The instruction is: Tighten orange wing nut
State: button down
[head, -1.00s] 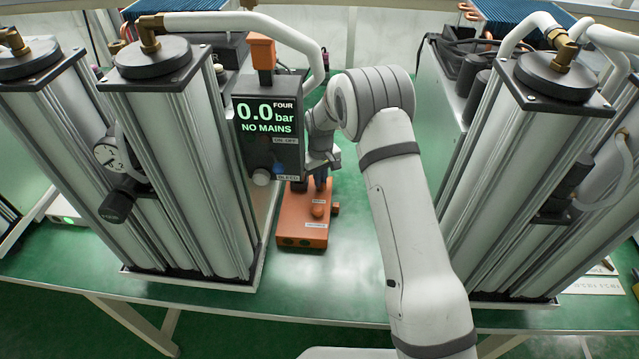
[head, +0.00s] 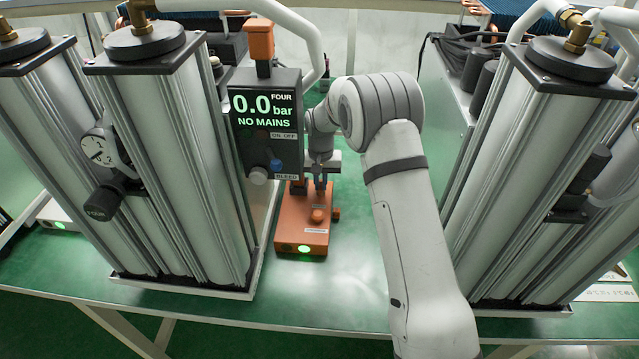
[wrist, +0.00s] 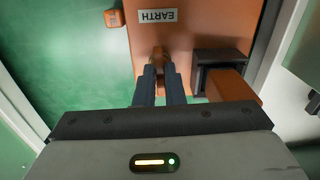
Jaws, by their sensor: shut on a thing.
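The orange wing nut (wrist: 160,54) shows in the wrist view on an orange housing (wrist: 195,33), beside an upside-down EARTH label. My gripper (wrist: 160,70) is shut on it, with one dark finger on each side; the fingers hide part of the nut. In the head view my gripper (head: 321,183) points down at the back of the orange box (head: 290,232) on the green bench. The nut cannot be made out there.
A black socket with an orange plug (wrist: 232,87) sits close right of my fingers. A black display unit (head: 265,150) reads 0.0 bar, NO MAINS, left of my arm. Silver columns (head: 180,150) stand left and others (head: 520,170) right. Green bench (head: 350,275) in front is clear.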

aim_at(321, 184)
dwell(0.3)
jog(key=c, duration=1.5)
grip_release()
notch_tip(321, 184, up, 8)
jog(key=shift+f+b, duration=0.1)
jog(key=shift+b, duration=0.3)
